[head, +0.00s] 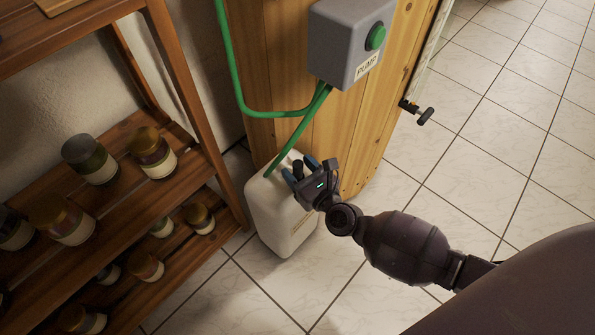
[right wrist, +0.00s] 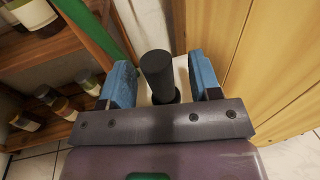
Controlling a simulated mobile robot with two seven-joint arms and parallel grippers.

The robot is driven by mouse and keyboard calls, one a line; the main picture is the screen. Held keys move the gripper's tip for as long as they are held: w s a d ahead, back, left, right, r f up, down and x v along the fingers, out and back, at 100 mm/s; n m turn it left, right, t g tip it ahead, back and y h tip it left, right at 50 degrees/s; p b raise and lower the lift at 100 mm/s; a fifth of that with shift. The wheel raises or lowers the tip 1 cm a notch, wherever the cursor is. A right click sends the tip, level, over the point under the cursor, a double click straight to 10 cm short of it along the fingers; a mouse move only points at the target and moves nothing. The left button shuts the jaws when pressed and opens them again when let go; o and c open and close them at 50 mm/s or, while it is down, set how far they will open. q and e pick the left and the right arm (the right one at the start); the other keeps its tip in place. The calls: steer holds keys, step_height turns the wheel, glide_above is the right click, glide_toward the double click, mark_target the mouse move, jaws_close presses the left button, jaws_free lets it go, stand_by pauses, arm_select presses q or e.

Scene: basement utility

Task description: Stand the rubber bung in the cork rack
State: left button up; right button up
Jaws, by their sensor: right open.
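A dark cylindrical rubber bung (right wrist: 158,72) stands upright on the white canister (head: 280,215), at its top. In the head view the bung (head: 297,167) shows small between my blue fingers. My right gripper (head: 300,171) is open at the canister's top. In the right wrist view the fingers of this gripper (right wrist: 163,80) stand on both sides of the bung, with a gap on each side. I cannot make out the cork rack for sure. My left gripper is not in view.
A wooden shelf (head: 190,100) with several jars stands at the left. A green hose (head: 300,130) runs from the grey pump box (head: 345,40) to the canister's top. A wooden panel (head: 285,60) stands behind the canister. The tiled floor (head: 500,150) at the right is clear.

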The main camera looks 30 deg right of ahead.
steer(key=shift+w+a+f, duration=0.1)
steer(key=shift+w+a, duration=0.1)
steer(key=shift+w, duration=1)
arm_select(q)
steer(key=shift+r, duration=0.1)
arm_select(e)
steer(key=shift+c, duration=0.4)
steer(key=c, duration=0.9)
arm_select(q)
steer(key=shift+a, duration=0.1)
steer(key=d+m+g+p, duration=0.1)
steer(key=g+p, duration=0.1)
steer(key=p, duration=0.4)
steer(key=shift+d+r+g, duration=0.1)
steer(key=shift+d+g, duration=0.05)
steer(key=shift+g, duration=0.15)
arm_select(e)
step_height(320, 180, up, 10)
steer(key=shift+r, duration=0.1)
